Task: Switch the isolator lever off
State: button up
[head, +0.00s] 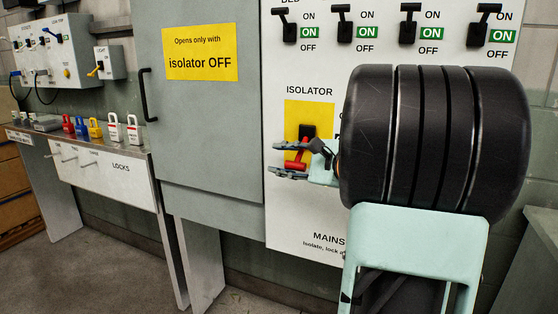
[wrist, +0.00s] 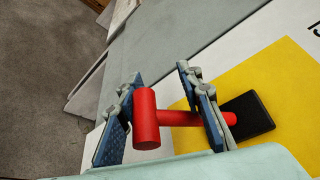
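The isolator has a red T-shaped lever (head: 295,164) on a black mount (head: 307,131) over a yellow plate (head: 318,112), under the word ISOLATOR. My gripper (head: 283,158) is at the lever. In the wrist view, the red crossbar (wrist: 146,119) lies between the two spread fingers of my gripper (wrist: 165,113). The left finger is close beside the crossbar, and the right finger crosses the red stem near the black mount (wrist: 248,115). I see a gap between crossbar and right finger; contact cannot be told. My wrist and arm hide part of the panel.
Several black switches (head: 345,31) above show green ON labels. A grey cabinet door (head: 205,115) with a yellow sign (head: 200,53) and black handle (head: 147,95) is to the left. A shelf (head: 90,140) with coloured padlocks (head: 94,128) stands further left. Floor is open at lower left.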

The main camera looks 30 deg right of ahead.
jog(key=shift+a, duration=0.15)
jog(key=v, duration=1.2)
